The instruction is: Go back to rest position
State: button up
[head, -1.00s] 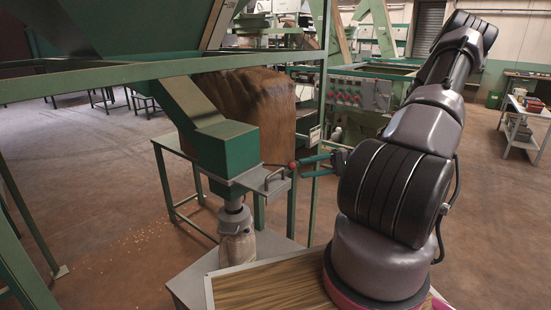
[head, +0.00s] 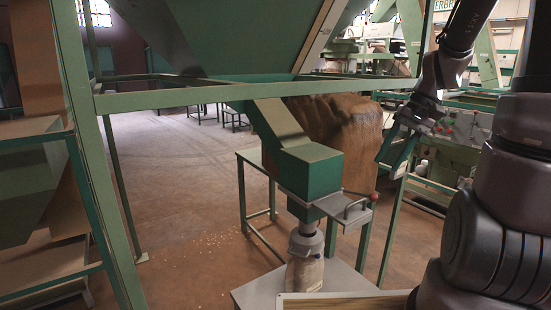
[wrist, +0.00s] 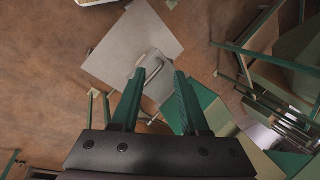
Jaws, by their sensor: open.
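My gripper (head: 392,164) is open and empty, raised to the right of the green hopper spout (head: 312,172), with its green fingers pointing down. In the wrist view my gripper (wrist: 160,72) shows its two fingers spread apart. A grey metal slide with a looped handle (head: 357,208) and a red knob (head: 374,196) sticks out of the spout's right side. The handle also shows in the wrist view (wrist: 153,66), seen between the fingers and apart from them. A bag or jar of tan contents (head: 305,274) sits under the spout's outlet.
A grey table (head: 258,293) stands under the spout. A green frame beam (head: 230,96) crosses in front, with an upright post (head: 95,190) at left. A large brown sack (head: 340,130) is behind the spout. Open floor (head: 170,170) lies at left.

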jog(key=s+a+r+t+h, duration=0.1)
jog(key=s+r+t, duration=0.2)
jog(key=r, duration=0.4)
jog(key=s+a+r+m+t+h, duration=0.1)
jog(key=s+a+r+t, duration=0.1)
jog(key=s+r, duration=0.4)
jog(key=shift+a+r+t+h, duration=0.3)
jog(key=shift+r+t, duration=0.45)
jog(key=shift+t, duration=0.15)
